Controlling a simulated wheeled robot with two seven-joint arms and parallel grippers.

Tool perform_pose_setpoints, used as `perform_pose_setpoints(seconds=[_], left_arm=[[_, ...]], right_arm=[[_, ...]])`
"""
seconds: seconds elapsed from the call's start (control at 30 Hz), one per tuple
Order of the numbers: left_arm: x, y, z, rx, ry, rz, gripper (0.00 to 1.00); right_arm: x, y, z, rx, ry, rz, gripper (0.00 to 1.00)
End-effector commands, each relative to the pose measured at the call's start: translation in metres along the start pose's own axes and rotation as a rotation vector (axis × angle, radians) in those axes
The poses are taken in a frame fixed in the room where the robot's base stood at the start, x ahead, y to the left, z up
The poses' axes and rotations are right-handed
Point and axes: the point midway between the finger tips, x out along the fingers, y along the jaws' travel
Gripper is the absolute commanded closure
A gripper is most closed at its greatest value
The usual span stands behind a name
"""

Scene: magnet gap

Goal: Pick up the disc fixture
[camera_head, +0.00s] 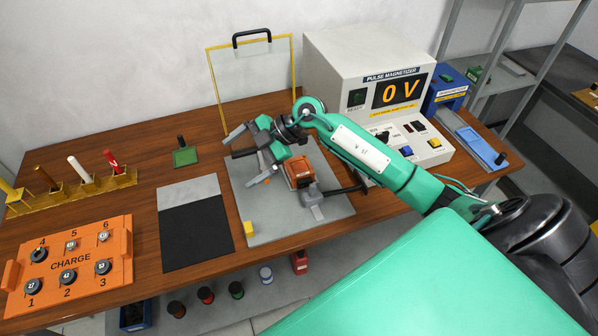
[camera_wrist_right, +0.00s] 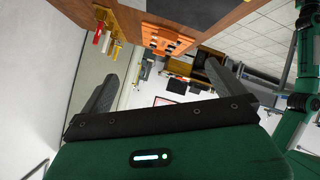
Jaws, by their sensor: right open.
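No part is labelled as the disc fixture, and I cannot tell for sure which it is. A small green plate with an upright black knob (camera_head: 185,156) lies on the wooden table, left of my right gripper. A blue tray with a black knob (camera_head: 475,140) lies at the right of the table. My right gripper (camera_head: 248,150) is above the left part of the grey plate, apart from both. Its fingers are spread, and they show empty in the wrist view (camera_wrist_right: 162,80). My left gripper is not in view.
An orange CHARGE tray (camera_head: 70,262) with several numbered round parts is at the left. A copper-coloured coil (camera_head: 299,172) stands on the grey plate (camera_head: 285,228), close to my gripper. A yellow-framed clear shield (camera_head: 250,75) and the pulse magnetizer (camera_head: 340,55), reading 0 V, stand behind.

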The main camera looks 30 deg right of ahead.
Motion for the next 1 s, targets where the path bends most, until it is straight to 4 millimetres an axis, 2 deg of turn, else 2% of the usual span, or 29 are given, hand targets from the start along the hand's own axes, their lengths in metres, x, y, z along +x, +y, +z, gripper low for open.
perform_pose_setpoints(seconds=[0.1, 0.23, 0.4, 0.5, 0.63, 1.0], left_arm=[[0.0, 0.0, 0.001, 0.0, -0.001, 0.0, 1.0], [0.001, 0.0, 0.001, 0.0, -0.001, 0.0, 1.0], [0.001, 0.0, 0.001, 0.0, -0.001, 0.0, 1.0], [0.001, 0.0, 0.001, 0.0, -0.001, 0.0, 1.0], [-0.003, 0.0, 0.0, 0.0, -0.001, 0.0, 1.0], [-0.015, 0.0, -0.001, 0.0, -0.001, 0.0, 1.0]], right_arm=[[-0.034, 0.003, 0.045, 0.093, -0.247, -0.128, 0.0], [-0.079, 0.004, 0.086, 0.228, -0.505, -0.216, 0.0], [-0.128, 0.004, 0.113, 0.373, -0.733, -0.256, 0.0], [-0.141, 0.004, 0.119, 0.414, -0.794, -0.263, 0.0], [-0.137, -0.002, 0.128, 0.431, -0.812, -0.268, 0.0], [-0.093, -0.027, 0.169, 0.428, -0.807, -0.267, 0.0]])
